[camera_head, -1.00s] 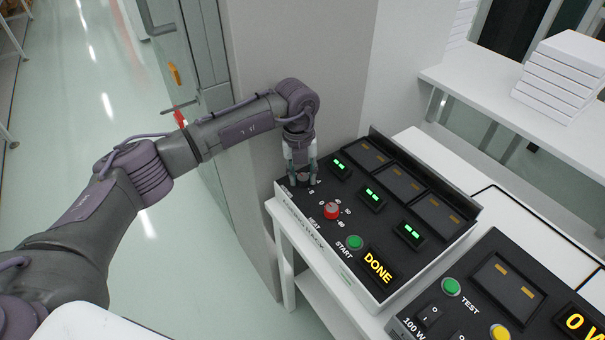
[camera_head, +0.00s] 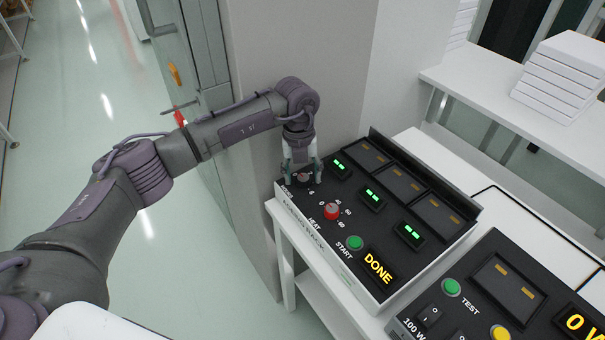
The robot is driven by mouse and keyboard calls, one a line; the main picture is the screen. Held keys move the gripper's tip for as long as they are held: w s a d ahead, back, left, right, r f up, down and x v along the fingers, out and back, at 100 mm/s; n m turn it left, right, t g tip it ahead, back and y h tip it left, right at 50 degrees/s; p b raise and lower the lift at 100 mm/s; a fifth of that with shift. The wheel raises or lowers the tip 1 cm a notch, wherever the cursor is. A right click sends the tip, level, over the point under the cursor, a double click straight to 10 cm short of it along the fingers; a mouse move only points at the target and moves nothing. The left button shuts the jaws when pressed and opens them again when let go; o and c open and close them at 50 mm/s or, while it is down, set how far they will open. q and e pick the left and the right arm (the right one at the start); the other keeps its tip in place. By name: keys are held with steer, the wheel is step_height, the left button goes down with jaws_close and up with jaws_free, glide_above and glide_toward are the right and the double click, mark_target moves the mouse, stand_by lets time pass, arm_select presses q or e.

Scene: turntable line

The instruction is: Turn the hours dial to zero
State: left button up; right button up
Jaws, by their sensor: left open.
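My right gripper is not in view.
A red heat dial (camera_head: 332,211), a green start button (camera_head: 355,243) and a lit DONE display (camera_head: 379,267) sit close by on the same panel. A second panel (camera_head: 470,300) stands at the lower right. A grey pillar (camera_head: 270,60) rises behind my arm.

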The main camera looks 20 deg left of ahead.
mark_target(300, 178)
arm_select(q)
step_height(300, 178, up, 12)
steer(key=shift+a, duration=0.35)
steer(key=shift+s+f, duration=0.1)
steer(key=shift+f, duration=0.05)
